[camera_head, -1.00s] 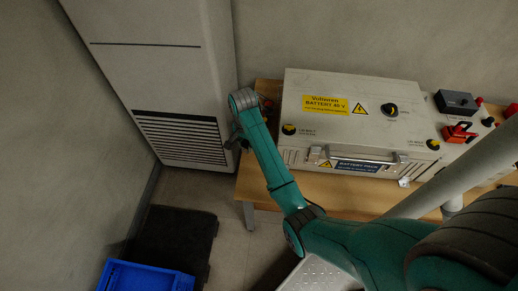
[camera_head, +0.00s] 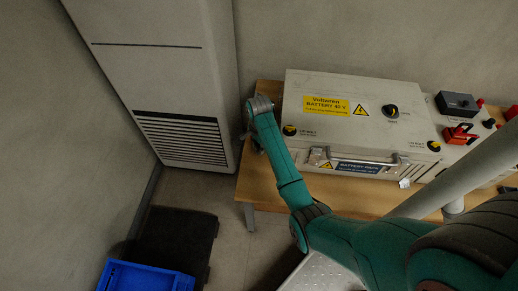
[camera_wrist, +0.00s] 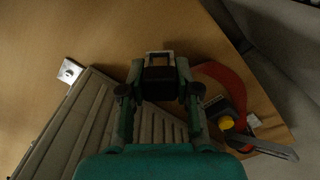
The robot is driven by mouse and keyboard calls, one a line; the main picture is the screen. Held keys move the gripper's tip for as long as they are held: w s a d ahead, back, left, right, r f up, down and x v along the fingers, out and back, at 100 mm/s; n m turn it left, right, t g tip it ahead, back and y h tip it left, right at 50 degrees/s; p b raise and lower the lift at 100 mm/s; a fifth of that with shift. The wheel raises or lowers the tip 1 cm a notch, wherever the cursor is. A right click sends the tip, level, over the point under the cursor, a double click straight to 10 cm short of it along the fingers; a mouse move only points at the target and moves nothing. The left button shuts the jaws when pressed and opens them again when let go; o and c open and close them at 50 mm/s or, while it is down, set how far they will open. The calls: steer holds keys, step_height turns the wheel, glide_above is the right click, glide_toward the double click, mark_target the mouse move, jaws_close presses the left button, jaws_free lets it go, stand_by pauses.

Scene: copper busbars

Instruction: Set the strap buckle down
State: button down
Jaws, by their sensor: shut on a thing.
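The strap buckle (camera_wrist: 159,73) shows in the wrist view as a dark block with a pale metal frame at its far end. My gripper (camera_wrist: 159,88) is shut on it, with one finger on each side. The wooden table top (camera_wrist: 120,30) lies beneath it; I cannot tell whether the buckle touches the wood. In the head view my gripper (camera_head: 250,138) is over the table's left end, beside the battery case (camera_head: 350,120). The buckle is not distinguishable there, hidden by my arm.
In the wrist view, a red curved item (camera_wrist: 228,80) and a dark tool with a yellow knob (camera_wrist: 227,122) lie close right of the gripper. The ribbed case side (camera_wrist: 85,115) is at left, near a small metal bracket (camera_wrist: 69,70). Wood beyond the buckle is clear.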

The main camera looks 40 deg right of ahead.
steer(key=shift+f, duration=0.95)
steer(key=shift+f, duration=0.1)
steer(key=c, duration=0.8)
jaws_free()
step_height(320, 180, up, 12)
steer(key=shift+r, duration=0.15)
steer(key=shift+a, duration=0.1)
